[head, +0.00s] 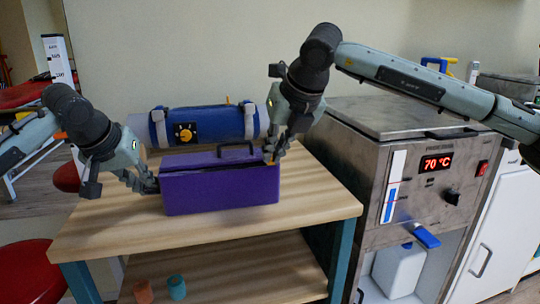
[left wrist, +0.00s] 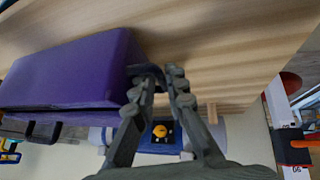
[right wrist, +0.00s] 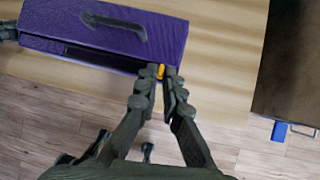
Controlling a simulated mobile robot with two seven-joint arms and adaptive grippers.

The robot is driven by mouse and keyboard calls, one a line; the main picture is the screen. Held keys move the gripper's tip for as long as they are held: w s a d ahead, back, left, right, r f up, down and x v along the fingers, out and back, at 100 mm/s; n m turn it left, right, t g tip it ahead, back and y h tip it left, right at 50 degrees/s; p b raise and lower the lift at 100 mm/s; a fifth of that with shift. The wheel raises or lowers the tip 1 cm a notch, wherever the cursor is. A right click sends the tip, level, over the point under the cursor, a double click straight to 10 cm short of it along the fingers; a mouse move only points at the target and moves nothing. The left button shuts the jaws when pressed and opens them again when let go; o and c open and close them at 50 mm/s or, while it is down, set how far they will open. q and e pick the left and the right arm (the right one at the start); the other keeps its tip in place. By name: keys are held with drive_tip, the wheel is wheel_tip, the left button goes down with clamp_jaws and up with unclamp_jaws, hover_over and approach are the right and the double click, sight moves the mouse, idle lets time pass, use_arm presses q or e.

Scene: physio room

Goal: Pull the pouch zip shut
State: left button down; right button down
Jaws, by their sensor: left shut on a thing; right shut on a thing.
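The purple pouch (head: 222,192) lies on the wooden table, with a black handle (head: 236,146) on top. A dark gap runs along its upper front edge, and also shows in the right wrist view (right wrist: 100,57). My left gripper (head: 153,184) is shut on a dark tab (left wrist: 146,70) at the pouch's left end. My right gripper (head: 271,158) is at the right end of the gap. It is shut on the small orange-yellow zip pull (right wrist: 159,71), mostly hidden between its fingertips. The pouch is also in the left wrist view (left wrist: 70,75).
A blue roll (head: 205,125) with a yellow knob lies behind the pouch. A steel heating unit (head: 400,150) reading 70 °C stands close on the right. The tabletop (head: 200,232) in front is clear. Two small cups (head: 177,287) stand on the lower shelf.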

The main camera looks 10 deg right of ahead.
use_arm(q)
drive_tip(key=shift+a, duration=0.2)
drive_tip(key=shift+d, duration=0.2)
drive_tip(key=shift+f, duration=0.1)
use_arm(e)
drive_tip(key=a, duration=1.3)
use_arm(q)
drive_tip(key=shift+a, duration=0.1)
use_arm(e)
drive_tip(key=c, duration=1.5)
unclamp_jaws()
drive_tip(key=shift+s, duration=0.1)
drive_tip(key=shift+r, duration=4.05)
